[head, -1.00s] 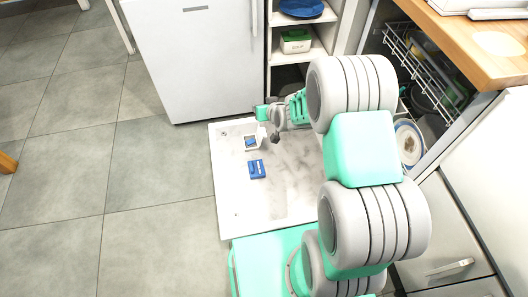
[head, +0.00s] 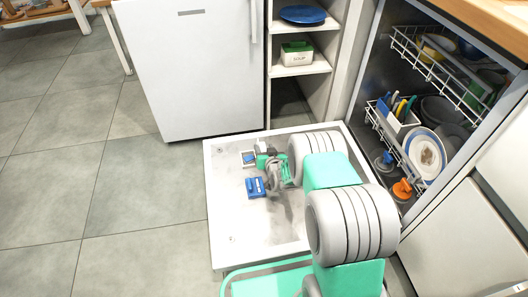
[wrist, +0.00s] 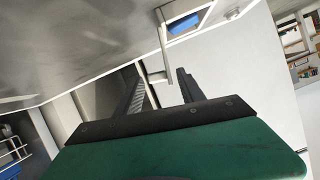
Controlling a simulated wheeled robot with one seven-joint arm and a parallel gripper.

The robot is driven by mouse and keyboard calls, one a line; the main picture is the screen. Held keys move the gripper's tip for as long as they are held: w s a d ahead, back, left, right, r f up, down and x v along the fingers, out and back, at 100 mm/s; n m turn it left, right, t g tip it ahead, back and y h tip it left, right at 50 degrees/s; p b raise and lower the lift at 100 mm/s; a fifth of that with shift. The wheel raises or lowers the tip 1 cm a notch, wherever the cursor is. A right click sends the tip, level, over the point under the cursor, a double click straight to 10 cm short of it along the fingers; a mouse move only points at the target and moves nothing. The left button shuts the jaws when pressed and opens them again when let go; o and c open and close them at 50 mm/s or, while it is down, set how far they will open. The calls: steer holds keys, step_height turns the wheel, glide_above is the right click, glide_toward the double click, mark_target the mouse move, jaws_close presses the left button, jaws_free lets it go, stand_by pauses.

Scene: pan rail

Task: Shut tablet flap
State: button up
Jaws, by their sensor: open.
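The tablet compartment (head: 248,157) is a small pale-framed recess with blue inside, set in the inner face of the lowered dishwasher door. It also shows upside down near the top of the wrist view (wrist: 185,25). A thin pale upright piece (wrist: 163,48), which looks like the raised flap, stands at the compartment's edge; the compartment is uncovered. My gripper (wrist: 160,72) is open, with its two dark fingers reaching toward this piece. I cannot tell whether they touch it. In the head view my gripper (head: 268,165) is low over the door, just right of the compartment.
A blue block-like part (head: 255,187) sits on the door (head: 232,222) close below the compartment. The dishwasher's lower rack (head: 400,145) with plates and cutlery is at right. A white cabinet (head: 190,75) and shelves (head: 305,70) stand behind. Floor at left is clear.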

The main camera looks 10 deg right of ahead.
steer(key=shift+c, duration=0.3)
jaws_close()
steer(key=shift+d, duration=0.1)
